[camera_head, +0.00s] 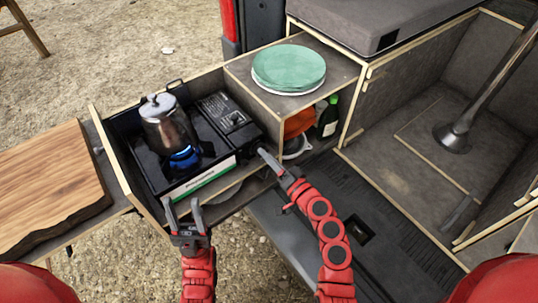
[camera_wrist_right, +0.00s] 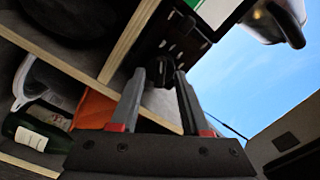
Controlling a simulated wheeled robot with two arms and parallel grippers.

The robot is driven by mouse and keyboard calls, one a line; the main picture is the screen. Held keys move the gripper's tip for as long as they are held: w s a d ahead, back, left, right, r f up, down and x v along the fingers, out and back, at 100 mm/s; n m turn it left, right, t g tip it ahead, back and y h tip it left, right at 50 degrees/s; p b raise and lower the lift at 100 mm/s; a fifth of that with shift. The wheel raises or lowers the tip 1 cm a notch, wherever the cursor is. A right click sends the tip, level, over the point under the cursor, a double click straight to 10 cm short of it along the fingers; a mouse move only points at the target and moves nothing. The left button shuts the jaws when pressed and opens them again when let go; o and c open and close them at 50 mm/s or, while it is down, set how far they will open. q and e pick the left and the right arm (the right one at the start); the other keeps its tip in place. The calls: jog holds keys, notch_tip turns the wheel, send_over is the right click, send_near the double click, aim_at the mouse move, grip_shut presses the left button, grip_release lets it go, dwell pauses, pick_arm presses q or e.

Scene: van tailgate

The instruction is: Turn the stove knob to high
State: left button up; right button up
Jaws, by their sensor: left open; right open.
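The black camping stove (camera_head: 205,155) sits in the pulled-out drawer, with a metal kettle (camera_head: 168,125) on it and a blue flame (camera_head: 183,158) under the kettle. My right gripper (camera_head: 266,158) is at the stove's right front end. In the right wrist view its two fingers (camera_wrist_right: 160,76) are apart, and a small dark part (camera_wrist_right: 171,62), apparently the stove knob, shows around and just beyond the tips. I cannot tell whether they touch it. The knob's setting cannot be read. My left gripper (camera_head: 183,209) is open and empty in front of the drawer.
A wooden board (camera_head: 45,185) lies left of the drawer. Green plates (camera_head: 288,68) stand on the cabinet top. An orange item (camera_head: 299,123) and a green bottle (camera_head: 328,118) are on the shelf beneath. Wooden drawer and shelf edges lie close to my right gripper.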

grip_shut()
dwell(0.4)
jog(key=shift+f+m, duration=0.1)
jog(key=shift+m, duration=2.5)
grip_release()
jog(key=b+v, duration=0.5)
jog(key=v, duration=1.2)
jog(key=shift+s+d, duration=0.15)
